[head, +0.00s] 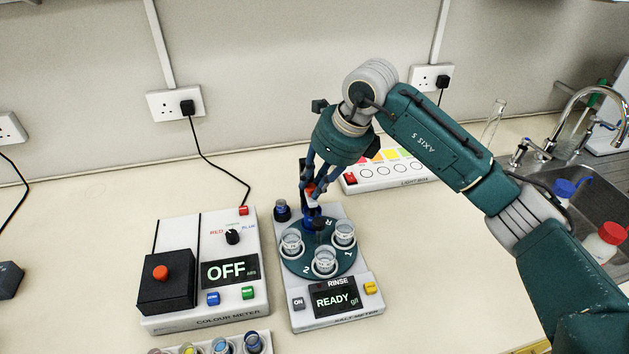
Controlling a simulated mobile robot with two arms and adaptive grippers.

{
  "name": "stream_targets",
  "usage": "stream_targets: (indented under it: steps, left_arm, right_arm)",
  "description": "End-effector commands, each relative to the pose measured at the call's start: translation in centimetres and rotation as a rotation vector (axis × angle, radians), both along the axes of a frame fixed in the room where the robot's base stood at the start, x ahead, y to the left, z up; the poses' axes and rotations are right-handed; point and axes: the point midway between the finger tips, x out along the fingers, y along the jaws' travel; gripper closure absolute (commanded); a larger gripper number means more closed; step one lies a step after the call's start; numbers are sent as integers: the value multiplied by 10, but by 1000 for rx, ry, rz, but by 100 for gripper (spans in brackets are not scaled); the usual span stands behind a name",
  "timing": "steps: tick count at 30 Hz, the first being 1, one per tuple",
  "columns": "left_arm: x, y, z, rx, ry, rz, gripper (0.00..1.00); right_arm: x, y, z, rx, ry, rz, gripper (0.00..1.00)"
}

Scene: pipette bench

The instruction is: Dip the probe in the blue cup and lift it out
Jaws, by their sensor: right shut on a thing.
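My right gripper (309,188) reaches down from above at the back of the salt meter (338,312). Its fingers are shut on a small orange-red part (311,195), which looks like the top of the probe. A dark blue piece (313,212) shows just below the fingers, over the back of the turntable (293,262). The probe's lower end is hidden or too small to tell. Three clear cups stand on the turntable: left (291,242), front (324,262) and right (344,234). I cannot tell which cup is the blue one. My left gripper is out of view.
A colour meter (205,316) reading OFF stands left of the salt meter, which reads READY. A dark-blue-filled cup (282,211) sits at its back left corner. A rack (262,337) of coloured cups is at the bottom edge. A light box (400,181) lies behind.

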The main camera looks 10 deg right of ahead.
Motion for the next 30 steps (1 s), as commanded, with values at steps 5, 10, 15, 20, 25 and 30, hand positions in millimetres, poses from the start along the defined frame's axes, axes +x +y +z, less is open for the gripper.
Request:
stream_targets:
  steps: [5, 10, 15, 20, 25, 30]
  left_arm:
    - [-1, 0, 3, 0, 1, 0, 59]
    - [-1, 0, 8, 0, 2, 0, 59]
    - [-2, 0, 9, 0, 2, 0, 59]
    - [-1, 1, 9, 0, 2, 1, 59]
    - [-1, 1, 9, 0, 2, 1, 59]
    - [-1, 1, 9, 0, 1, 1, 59]
  right_arm:
    - [2, 0, 19, 2, -8, 0, 100]
    - [2, 0, 50, 2, -8, -1, 100]
    - [1, 1, 60, 4, -6, 1, 100]
    - [2, 1, 61, 6, -11, 0, 100]
    - [2, 1, 61, 7, -11, -1, 61]
    - [1, 1, 59, 4, -7, -1, 61]
